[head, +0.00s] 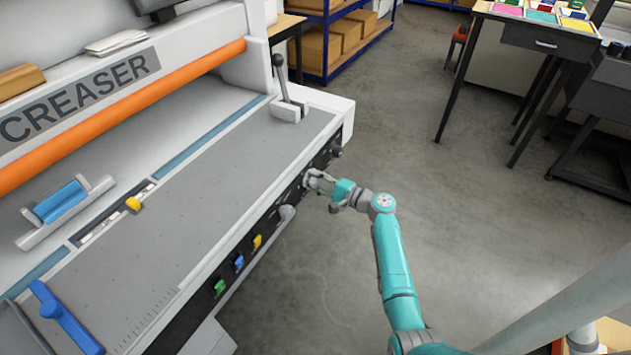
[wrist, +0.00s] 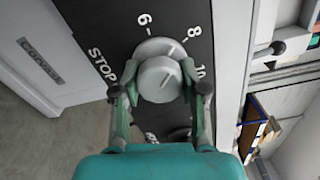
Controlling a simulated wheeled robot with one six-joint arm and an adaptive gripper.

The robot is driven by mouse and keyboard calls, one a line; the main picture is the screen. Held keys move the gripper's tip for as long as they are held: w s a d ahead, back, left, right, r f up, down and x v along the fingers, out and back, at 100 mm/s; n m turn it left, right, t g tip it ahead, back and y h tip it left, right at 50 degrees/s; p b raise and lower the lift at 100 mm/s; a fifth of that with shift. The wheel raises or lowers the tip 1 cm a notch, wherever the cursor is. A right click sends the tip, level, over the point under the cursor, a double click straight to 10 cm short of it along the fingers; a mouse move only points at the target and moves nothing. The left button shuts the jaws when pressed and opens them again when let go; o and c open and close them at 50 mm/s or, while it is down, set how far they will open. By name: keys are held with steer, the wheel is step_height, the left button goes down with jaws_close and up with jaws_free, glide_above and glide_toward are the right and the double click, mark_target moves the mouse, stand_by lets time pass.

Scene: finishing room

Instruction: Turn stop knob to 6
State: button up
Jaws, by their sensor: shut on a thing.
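The stop knob (wrist: 159,78) is a round light-grey knob on the dark front panel of the creaser. In the wrist view, the word STOP (wrist: 102,68) is left of it, and the numbers 6 (wrist: 146,19), 8 (wrist: 194,32) and 10 (wrist: 200,71) run around it. A thin mark on the knob's face slants up and right, roughly toward the 8. My gripper (wrist: 160,90) is shut on the knob, one finger on each side. In the head view, my gripper (head: 317,181) is at the panel and largely covers the knob.
Another dark knob (head: 336,151) is farther along the panel. A black-handled lever (head: 281,78) stands on the machine top. Open floor lies to the right, with a desk (head: 545,40) beyond.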

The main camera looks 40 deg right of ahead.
steer(key=n, duration=0.4)
steer(key=shift+n, duration=2.2)
steer(key=o, duration=1.2)
steer(key=shift+c, duration=0.2)
steer(key=v, duration=1.2)
